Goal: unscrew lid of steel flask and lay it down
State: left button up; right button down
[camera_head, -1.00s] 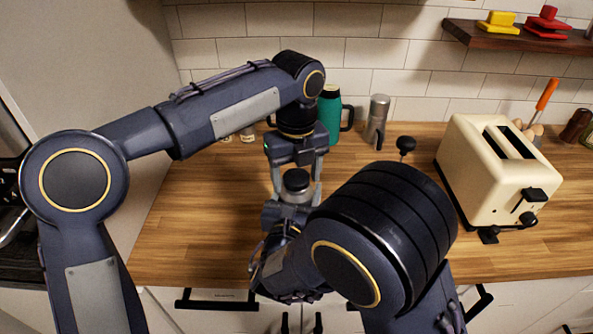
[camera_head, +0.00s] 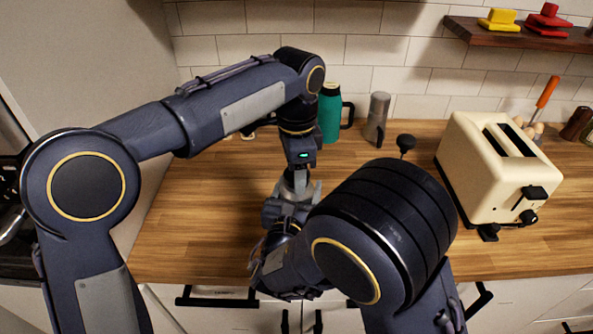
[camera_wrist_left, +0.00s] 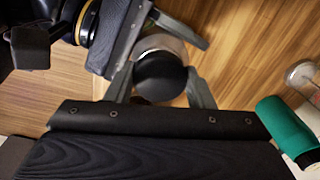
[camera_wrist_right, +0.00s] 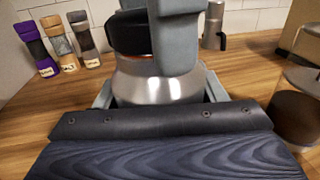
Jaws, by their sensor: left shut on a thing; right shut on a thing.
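The steel flask (camera_wrist_right: 160,85) stands upright above the wooden counter, low in the middle of the head view and mostly hidden there by my grippers. Its black lid (camera_wrist_left: 160,76) shows end-on in the left wrist view and partly in the right wrist view (camera_wrist_right: 128,35). My left gripper (camera_head: 297,182) reaches down from above and is shut on the lid, a finger on either side. My right gripper (camera_wrist_right: 160,93) is shut around the steel body below the lid. A thin orange line shows under the lid; I cannot tell if there is a gap.
A teal flask with a black handle (camera_head: 330,115) and a grey cylinder (camera_head: 376,118) stand behind, near the tiled wall. A black knob (camera_head: 405,144) and a cream toaster (camera_head: 500,165) are to the right. Several jars (camera_wrist_right: 62,42) stand at the back. The counter's left part (camera_head: 205,215) is clear.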

pick_arm(q)
jog(key=n, duration=0.6)
jog(key=shift+d+r+n, duration=0.1)
jog(key=shift+n, duration=0.3)
dwell(0.4)
jog(key=o, duration=1.1)
